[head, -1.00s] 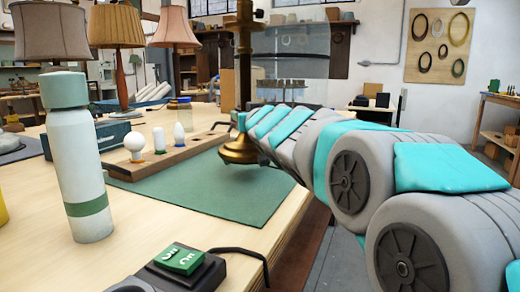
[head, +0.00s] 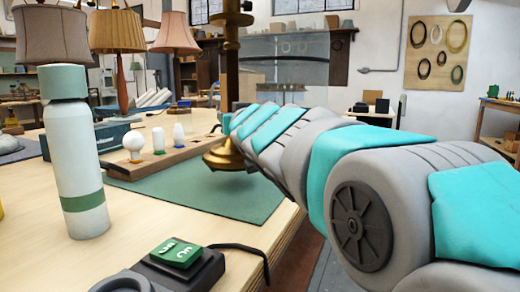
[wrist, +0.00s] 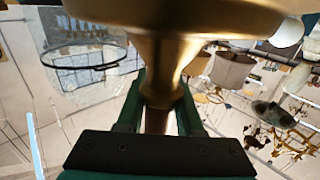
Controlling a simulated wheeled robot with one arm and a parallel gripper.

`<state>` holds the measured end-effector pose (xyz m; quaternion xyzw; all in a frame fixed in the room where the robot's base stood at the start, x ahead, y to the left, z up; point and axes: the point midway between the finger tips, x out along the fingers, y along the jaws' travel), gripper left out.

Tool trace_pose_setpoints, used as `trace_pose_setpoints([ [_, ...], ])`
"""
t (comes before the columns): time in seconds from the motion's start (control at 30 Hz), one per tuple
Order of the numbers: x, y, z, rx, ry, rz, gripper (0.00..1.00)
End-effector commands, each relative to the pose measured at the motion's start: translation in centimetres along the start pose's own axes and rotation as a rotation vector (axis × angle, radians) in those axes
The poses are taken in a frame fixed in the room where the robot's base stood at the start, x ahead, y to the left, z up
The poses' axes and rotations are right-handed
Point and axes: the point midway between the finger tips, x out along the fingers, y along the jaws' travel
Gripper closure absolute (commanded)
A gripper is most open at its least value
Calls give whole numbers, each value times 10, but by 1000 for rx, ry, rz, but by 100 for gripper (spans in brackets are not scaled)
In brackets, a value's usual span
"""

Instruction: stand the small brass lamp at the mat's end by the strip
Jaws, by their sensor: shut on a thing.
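The brass lamp (head: 231,70) is upright in the head view, its round foot (head: 222,157) over the right part of the green mat (head: 205,190). I cannot tell whether the foot touches the mat. My gripper (wrist: 160,110) is shut on the lamp's brass stem (wrist: 162,75) in the wrist view, with one dark green finger on each side. In the head view my arm hides the gripper. The wooden strip (head: 128,172) lies along the mat's far left side and bears small bulbs, with the lamp to its right.
A pale bottle (head: 73,150) stands on the bench (head: 35,200) at the left front. A green switch (head: 174,256) on a dark box, with a black cable, is at the front. Shaded lamps (head: 118,50) stand behind. The mat's front is clear.

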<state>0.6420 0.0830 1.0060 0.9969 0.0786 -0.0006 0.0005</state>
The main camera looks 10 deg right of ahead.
Motion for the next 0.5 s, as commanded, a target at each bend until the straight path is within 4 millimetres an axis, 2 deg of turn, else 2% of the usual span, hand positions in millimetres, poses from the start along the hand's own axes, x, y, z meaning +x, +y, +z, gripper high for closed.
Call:
trace_pose_setpoints([
  [0.5,-23,-24,-2,0,6,-3,100],
])
